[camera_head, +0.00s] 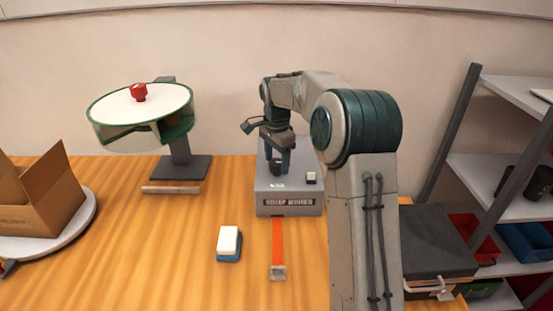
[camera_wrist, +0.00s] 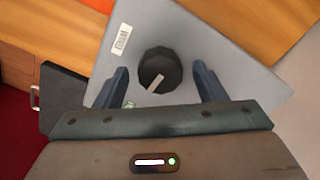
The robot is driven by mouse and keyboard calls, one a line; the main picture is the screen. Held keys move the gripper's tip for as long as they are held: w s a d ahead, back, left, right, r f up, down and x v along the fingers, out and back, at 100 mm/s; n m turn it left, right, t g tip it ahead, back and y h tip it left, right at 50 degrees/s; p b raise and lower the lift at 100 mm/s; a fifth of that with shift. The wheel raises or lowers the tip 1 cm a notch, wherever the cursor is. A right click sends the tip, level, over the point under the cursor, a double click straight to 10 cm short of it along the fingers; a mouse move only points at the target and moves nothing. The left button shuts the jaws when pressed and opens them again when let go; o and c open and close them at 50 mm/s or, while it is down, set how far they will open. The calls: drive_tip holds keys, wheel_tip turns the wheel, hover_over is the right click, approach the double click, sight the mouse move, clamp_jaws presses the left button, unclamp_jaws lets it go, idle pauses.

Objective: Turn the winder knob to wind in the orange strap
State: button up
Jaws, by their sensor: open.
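The strap winder (camera_head: 289,200) is a grey box on the table, with a label on its front. Its winder knob (camera_wrist: 160,70) is round and black with a pale pointer line, seen from above in the wrist view. The orange strap (camera_head: 278,242) hangs out from the front of the box along the table and ends in a grey metal end piece (camera_head: 278,272). My gripper (camera_wrist: 163,84) is open, with one finger on each side of the knob and visible gaps between. In the head view my gripper (camera_head: 278,165) is above the box and partly covers the knob.
A white-and-blue block (camera_head: 229,243) lies left of the strap. A round stand with a red knob (camera_head: 139,92) is at the back left. A cardboard box (camera_head: 45,195) sits on a round plate at left. A dark case (camera_head: 435,243) and shelves (camera_head: 500,180) are at right.

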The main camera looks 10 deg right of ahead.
drive_tip(key=c, duration=1)
drive_tip(key=shift+o, duration=0.2)
drive_tip(key=shift+n, duration=0.3)
